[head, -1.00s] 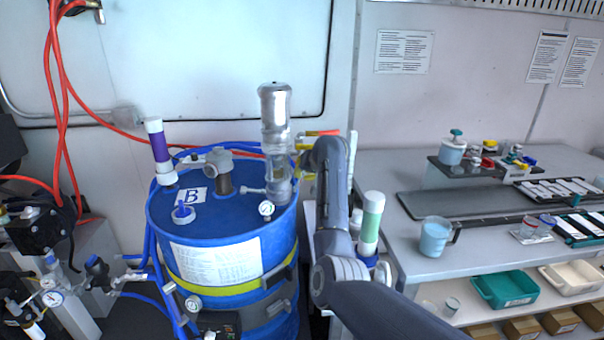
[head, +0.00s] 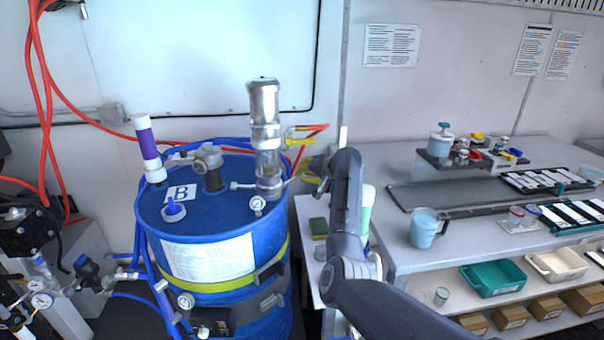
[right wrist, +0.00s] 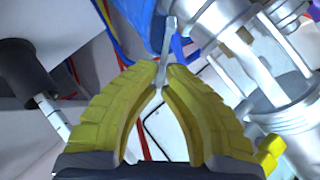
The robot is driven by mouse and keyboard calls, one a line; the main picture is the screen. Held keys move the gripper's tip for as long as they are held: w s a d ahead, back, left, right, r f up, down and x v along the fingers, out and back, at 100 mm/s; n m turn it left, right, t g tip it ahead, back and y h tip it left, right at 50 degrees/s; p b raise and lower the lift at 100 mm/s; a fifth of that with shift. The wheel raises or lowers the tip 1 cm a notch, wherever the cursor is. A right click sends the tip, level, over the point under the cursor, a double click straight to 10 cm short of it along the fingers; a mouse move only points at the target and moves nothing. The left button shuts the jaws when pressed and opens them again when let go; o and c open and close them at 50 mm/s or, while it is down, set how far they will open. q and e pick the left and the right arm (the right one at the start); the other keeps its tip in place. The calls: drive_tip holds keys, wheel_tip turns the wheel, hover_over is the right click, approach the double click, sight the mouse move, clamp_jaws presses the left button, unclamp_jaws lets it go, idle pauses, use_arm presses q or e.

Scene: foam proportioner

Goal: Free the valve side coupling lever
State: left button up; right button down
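The silver pump (head: 265,130) stands upright on the blue drum (head: 215,215) in the head view. Its metal body also fills the upper right of the right wrist view (right wrist: 265,60). A thin silver coupling lever (right wrist: 167,40) runs down between the yellow fingertips of my right gripper (right wrist: 161,72). The fingers arch together and look closed on it at the tips. Whether this is the valve side lever I cannot tell. In the head view my right gripper (head: 303,172) is beside the pump's lower right, partly hidden by its own wrist. My left gripper is not in view.
A yellow-handled fitting with a red hose (head: 305,132) sits just above my right gripper. A purple-banded cylinder (head: 148,148) stands on the drum's left. A green-banded cylinder (head: 366,205) is partly behind my right arm. The bench (head: 395,240) at right holds a jug (head: 424,229) and trays.

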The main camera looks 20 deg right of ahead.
drive_tip(key=shift+f, duration=0.15)
drive_tip(key=c, duration=1.8)
unclamp_jaws()
drive_tip(key=shift+d, duration=0.1)
drive_tip(key=shift+o, duration=0.2)
drive_tip(key=shift+s+d+r, duration=0.1)
drive_tip(key=shift+s+r, duration=0.15)
drive_tip(key=v, duration=1.1)
drive_tip(key=shift+s+d, duration=0.1)
